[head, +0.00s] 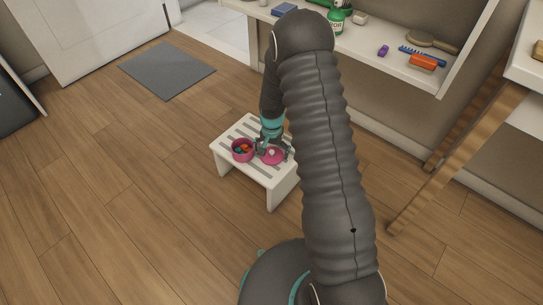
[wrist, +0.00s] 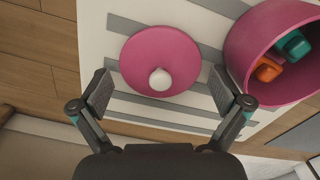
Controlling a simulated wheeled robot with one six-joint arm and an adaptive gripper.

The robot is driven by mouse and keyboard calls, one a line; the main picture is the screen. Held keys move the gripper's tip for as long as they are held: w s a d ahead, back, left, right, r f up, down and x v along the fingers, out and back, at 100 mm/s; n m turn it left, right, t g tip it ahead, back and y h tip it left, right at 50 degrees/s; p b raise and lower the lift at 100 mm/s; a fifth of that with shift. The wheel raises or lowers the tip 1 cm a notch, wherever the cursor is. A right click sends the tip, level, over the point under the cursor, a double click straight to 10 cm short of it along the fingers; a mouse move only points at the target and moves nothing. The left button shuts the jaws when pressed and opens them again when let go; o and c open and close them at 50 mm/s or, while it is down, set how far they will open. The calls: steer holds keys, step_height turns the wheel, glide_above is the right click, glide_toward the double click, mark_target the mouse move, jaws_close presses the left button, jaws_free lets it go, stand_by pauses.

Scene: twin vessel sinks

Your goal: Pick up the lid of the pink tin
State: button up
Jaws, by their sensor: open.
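The lid of the pink tin (wrist: 150,50) is a pink disc with a white round knob (wrist: 160,79). It lies on a white slatted stool (head: 259,175), and it also shows in the head view (head: 273,157). The pink tin (wrist: 247,42) stands open beside the lid with orange and green pieces inside; in the head view it is left of the lid (head: 243,151). My gripper (wrist: 165,92) is open and empty, with its fingers spread on either side of the knob in the wrist view. In the head view my gripper (head: 272,145) is low over the stool by the lid.
A white shelf (head: 385,62) at the back right holds a green bottle (head: 337,20), an orange item (head: 423,62), a blue comb (head: 420,54) and a brush (head: 433,41). A grey mat (head: 166,70) lies on the wooden floor. The floor left of the stool is clear.

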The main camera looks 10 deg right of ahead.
steer(key=shift+c, duration=0.2)
steer(key=c, duration=1.5)
steer(key=shift+s, duration=0.1)
steer(key=shift+c, duration=0.9)
steer(key=shift+s, duration=0.1)
